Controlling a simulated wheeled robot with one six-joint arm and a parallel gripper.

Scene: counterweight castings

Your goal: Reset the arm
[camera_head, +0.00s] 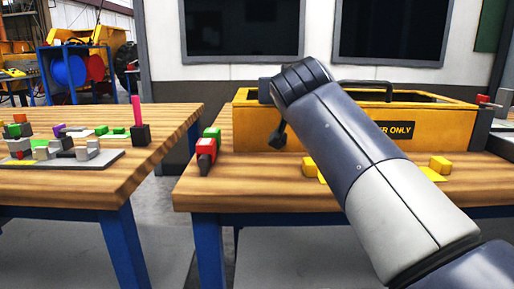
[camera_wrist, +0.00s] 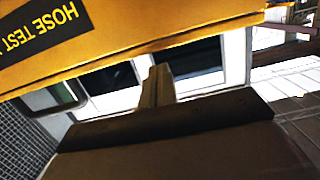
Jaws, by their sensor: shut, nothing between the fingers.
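My arm reaches up from the lower right in the head view and bends down at the wrist. My gripper (camera_head: 278,136) hangs small and dark in front of the yellow box (camera_head: 258,130) on the right bench, partly hidden by my arm. In the wrist view my gripper (camera_wrist: 157,84) shows its fingers together with nothing between them. A yellow surface (camera_wrist: 185,22) with an upside-down "HOSE TEST" label fills the top of that view.
The right bench (camera_head: 225,185) carries the yellow box, a red block (camera_head: 206,148), a green block and yellow blocks (camera_head: 440,164). The left bench (camera_head: 150,165) holds a grey plate (camera_head: 95,161) with several small blocks. A gap separates the benches. Dark screens hang behind.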

